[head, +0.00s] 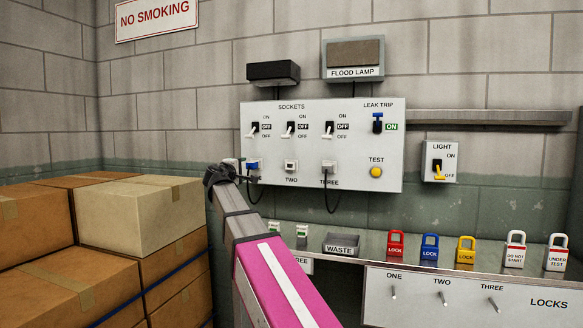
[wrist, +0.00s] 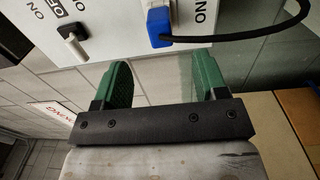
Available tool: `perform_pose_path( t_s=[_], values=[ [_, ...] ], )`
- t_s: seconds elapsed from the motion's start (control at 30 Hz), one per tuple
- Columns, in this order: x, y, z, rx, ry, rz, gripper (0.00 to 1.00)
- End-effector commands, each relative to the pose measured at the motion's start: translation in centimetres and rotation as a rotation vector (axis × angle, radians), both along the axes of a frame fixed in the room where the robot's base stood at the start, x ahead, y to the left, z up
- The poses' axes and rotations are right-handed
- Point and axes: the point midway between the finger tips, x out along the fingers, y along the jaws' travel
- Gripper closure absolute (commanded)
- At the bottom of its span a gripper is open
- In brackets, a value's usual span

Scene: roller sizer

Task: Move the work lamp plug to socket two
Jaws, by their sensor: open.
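The grey socket panel (head: 365,150) is on the wall. A blue plug (head: 253,164) with a black cable is in the leftmost socket; it shows at the top of the wrist view (wrist: 160,40). Socket two (head: 290,166) is white with no plug or cable in it. A pale plug (head: 328,167) with a dark cable is in socket three. No label marks either plug as the work lamp's. My gripper (head: 228,166) is open and empty beside the leftmost socket. In the wrist view its green fingers (wrist: 160,75) stand apart, with the blue plug beyond the gap, not between them.
The three socket switches (head: 290,130) show OFF and the leak trip (head: 377,123) shows ON. Below is a shelf with a waste tray (head: 341,244) and several padlocks (head: 430,247). Stacked boxes (head: 140,215) stand at left. The cables hang below the sockets.

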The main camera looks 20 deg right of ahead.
Motion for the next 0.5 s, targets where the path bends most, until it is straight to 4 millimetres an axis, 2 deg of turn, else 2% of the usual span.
perform_pose_path(
  t_s=[0.27, 0.5],
  values=[
    [0.2, -0.2, 0.0, 0.001, 0.000, -0.001, 0.34],
    [1.6, -1.1, 0.1, 0.001, 0.000, -0.001, 0.34]
  ],
)
